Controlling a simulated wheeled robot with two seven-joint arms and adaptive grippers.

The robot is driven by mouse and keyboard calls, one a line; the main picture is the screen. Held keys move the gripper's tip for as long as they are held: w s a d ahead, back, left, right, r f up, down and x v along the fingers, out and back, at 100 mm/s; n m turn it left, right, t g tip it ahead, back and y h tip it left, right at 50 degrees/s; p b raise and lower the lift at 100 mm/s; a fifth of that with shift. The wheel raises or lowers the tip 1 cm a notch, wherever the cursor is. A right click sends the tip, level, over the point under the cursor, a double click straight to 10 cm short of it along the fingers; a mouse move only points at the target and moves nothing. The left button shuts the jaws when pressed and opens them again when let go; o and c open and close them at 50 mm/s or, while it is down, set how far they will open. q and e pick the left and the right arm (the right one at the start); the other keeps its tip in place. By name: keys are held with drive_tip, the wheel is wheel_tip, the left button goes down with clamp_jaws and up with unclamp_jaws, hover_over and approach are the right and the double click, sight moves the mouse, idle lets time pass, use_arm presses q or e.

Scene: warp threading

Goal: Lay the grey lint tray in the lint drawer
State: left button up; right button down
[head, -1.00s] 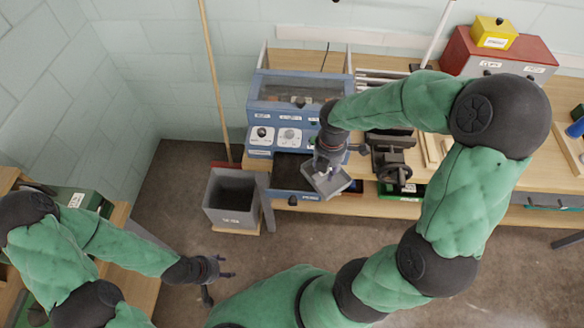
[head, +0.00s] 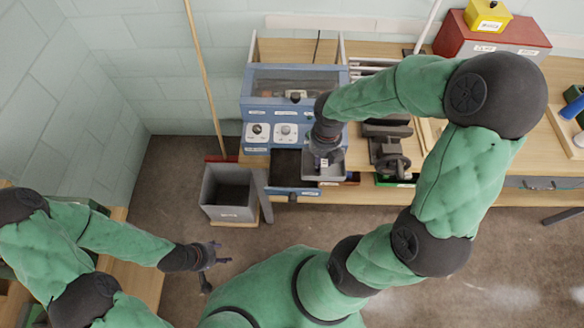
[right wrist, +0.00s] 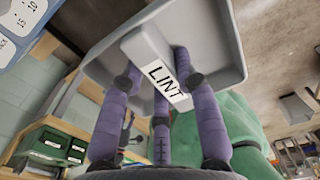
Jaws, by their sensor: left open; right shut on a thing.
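The grey lint tray (head: 337,170) is in my right gripper (head: 321,164), which is shut on its raised middle grip. In the right wrist view the fingers close around that grip, labelled LINT (right wrist: 165,82), with the shallow tray (right wrist: 222,40) around it. The lint drawer (head: 285,168) is pulled out from the blue machine, with a dark interior and a blue front. The tray is at the drawer's right side and looks about level; its height above the drawer I cannot tell. My left gripper (head: 213,257) is open and empty, far from the drawer.
The blue machine (head: 290,90) with dials stands on the wooden bench. A black vise (head: 388,150) is close to the tray's right. A grey bin (head: 228,190) and a leaning broom pole (head: 205,80) are left of the drawer. Floor in front is clear.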

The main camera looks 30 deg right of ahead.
sight(308, 161)
drive_tip(key=w+a+f, duration=0.2)
drive_tip(key=w, duration=0.1)
drive_tip(key=shift+a+b, duration=0.25)
drive_tip(key=shift+b, duration=0.1)
drive_tip(key=w+a+f, duration=0.1)
drive_tip(key=w+a+f+b, duration=0.1)
drive_tip(key=f, duration=0.1)
drive_tip(key=w+f, duration=0.1)
drive_tip(key=f, duration=0.1)
drive_tip(key=shift+w+a+b, duration=0.4)
drive_tip(key=shift+w+a+f, duration=0.1)
drive_tip(key=shift+a+f, duration=0.05)
drive_tip(key=shift+f, duration=0.15)
drive_tip(key=shift+w+f+b, duration=0.15)
drive_tip(key=shift+f+b, duration=0.6)
drive_tip(key=shift+f, duration=0.9)
drive_tip(key=shift+a, duration=0.1)
drive_tip(key=shift+f, duration=0.2)
drive_tip(key=c, duration=0.9)
unclamp_jaws()
drive_tip(key=shift+r, duration=0.1)
